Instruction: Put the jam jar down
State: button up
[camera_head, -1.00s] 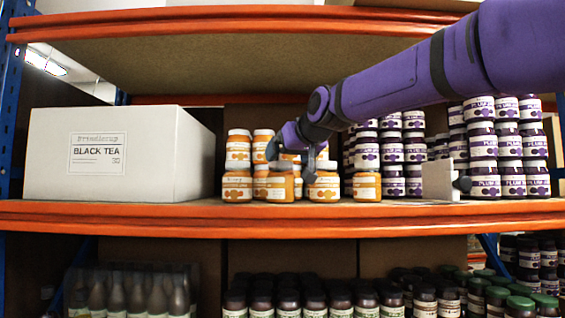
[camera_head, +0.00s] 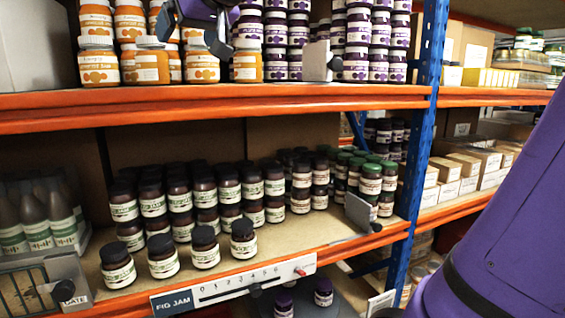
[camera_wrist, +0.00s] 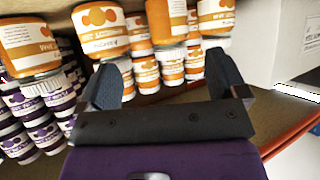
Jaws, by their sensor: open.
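Orange jars with white-and-orange labels stand stacked at the back of the upper shelf (camera_head: 330,92). One orange jar (camera_head: 152,67) stands upright in front of the others, near the shelf edge. My gripper (camera_head: 193,32) is just above and beside these front jars, partly cut off by the top of the head view. In the wrist view my gripper (camera_wrist: 163,82) has its two dark fingers wide apart. Orange jars (camera_wrist: 172,65) show beyond and between the fingers, and nothing is clamped. I cannot tell which single jar is the task's one.
Plum jars (camera_head: 357,66) stand right of the orange ones, behind a pale divider (camera_head: 318,62). A white box (camera_wrist: 268,40) is on the other side. Below, dark fig jam jars (camera_head: 205,247) fill the lower shelf, with a ruler strip (camera_head: 240,288) on its edge. A blue post (camera_head: 430,50) stands right.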

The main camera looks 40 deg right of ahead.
jog(key=s+d+f+g, duration=0.2)
jog(key=s+f+g, duration=0.1)
jog(key=s+f, duration=0.8)
jog(key=s+d+f+m+g+h, duration=0.1)
jog(key=s+d+f+g, duration=0.1)
jog(key=s+f, duration=0.9)
notch_tip(320, 180, down, 5)
jog(key=shift+s+m+g+h, duration=0.3)
jog(key=shift+s+g, duration=0.1)
jog(key=shift+g, duration=0.5)
jog(key=shift+o, duration=0.4)
